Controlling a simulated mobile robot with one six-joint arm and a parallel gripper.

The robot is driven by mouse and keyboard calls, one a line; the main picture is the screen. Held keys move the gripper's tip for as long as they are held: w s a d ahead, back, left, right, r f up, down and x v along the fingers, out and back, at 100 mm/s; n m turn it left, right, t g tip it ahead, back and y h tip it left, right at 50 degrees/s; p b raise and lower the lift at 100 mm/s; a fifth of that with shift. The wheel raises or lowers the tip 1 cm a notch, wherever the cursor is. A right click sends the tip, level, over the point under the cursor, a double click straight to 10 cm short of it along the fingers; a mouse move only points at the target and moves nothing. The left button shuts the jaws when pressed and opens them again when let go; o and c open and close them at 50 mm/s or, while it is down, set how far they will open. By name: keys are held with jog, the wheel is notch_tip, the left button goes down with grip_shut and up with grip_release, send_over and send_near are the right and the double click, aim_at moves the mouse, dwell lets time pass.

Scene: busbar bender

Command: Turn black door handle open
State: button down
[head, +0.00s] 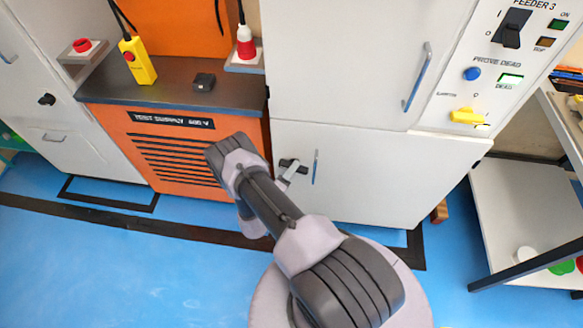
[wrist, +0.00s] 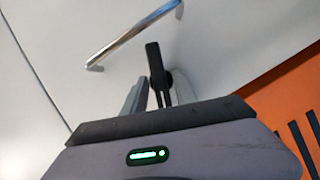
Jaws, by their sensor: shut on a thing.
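The black door handle (wrist: 155,62) stands out from the white lower cabinet door in the wrist view. It also shows small in the head view (head: 291,163), on the left part of that door (head: 385,170). My gripper (wrist: 158,88) has one grey finger on each side of the black handle and is shut on it. In the head view my gripper (head: 290,172) reaches the handle from below left, and my arm hides part of the area around it. The door looks flush with the cabinet.
A metal bar handle (wrist: 135,35) is close beside the black handle. An orange vented cabinet (head: 165,155) stands to the left, with a yellow push-button box (head: 138,62) above it. A black-framed shelf (head: 530,225) is at the right. Blue floor (head: 120,265) in front is open.

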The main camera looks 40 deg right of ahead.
jog(key=shift+s+d+r+m+t+y+p, duration=0.1)
jog(key=shift+m+t+y+p, duration=0.6)
jog(key=shift+m+p, duration=1.05)
jog(key=shift+s+d+r+m+t+y+p, duration=0.15)
jog(key=shift+m+t+y+p, duration=0.3)
jog(key=shift+m+y+p, duration=1)
jog(key=shift+w+a+r+m+t+y+p, duration=0.1)
jog(key=shift+m+t+y+p, duration=0.4)
jog(key=shift+m+p, duration=1.6)
jog(key=shift+p, duration=0.4)
jog(key=c, duration=1.3)
grip_release()
